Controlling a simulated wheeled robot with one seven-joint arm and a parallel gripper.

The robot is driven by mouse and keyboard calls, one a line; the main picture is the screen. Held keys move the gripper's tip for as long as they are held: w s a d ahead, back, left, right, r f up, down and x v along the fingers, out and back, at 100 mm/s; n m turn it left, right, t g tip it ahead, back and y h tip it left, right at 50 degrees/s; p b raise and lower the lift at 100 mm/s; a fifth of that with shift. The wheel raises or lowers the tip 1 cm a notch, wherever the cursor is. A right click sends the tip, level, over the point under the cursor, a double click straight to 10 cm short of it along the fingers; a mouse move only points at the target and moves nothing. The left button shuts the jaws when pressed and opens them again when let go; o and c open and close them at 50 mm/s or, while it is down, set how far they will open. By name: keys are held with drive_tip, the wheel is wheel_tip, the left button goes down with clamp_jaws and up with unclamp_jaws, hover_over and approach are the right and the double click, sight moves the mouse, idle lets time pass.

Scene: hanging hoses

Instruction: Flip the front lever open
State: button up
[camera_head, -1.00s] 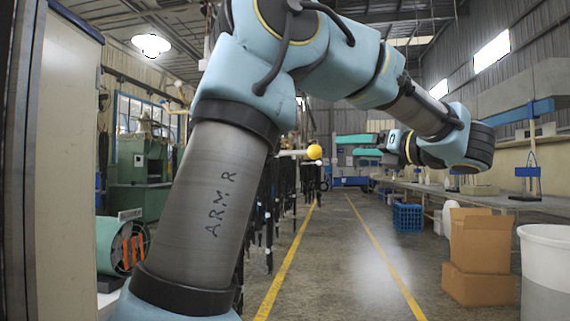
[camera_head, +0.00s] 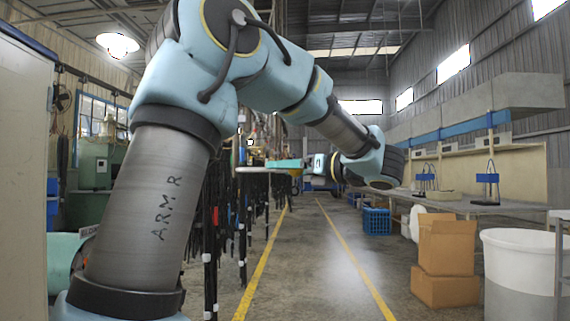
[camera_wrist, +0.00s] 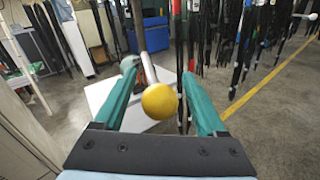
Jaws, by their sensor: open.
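The front lever is a pale rod with a yellow ball (camera_wrist: 160,101) on its end, seen in the wrist view. The rod runs away from the ball, up and slightly left. My gripper (camera_wrist: 160,72) has its two teal fingers apart, one on each side of the lever, with the ball between them. I see gaps on both sides of the ball. In the head view my gripper (camera_head: 285,164) is at the lever's end, and a teal finger hides most of the ball. A pale bar (camera_head: 250,169) shows to the left of it.
Dark hoses (camera_wrist: 250,40) hang in rows beside the lever. Another pale rod (camera_wrist: 303,16) sticks out at the right of the wrist view. Cardboard boxes (camera_head: 447,250), a white bin (camera_head: 525,270) and a blue crate (camera_head: 377,221) stand to the right. The aisle floor (camera_head: 315,260) is clear.

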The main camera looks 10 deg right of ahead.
drive_tip(key=shift+w+a, duration=0.15)
clamp_jaws()
idle(0.6)
idle(0.9)
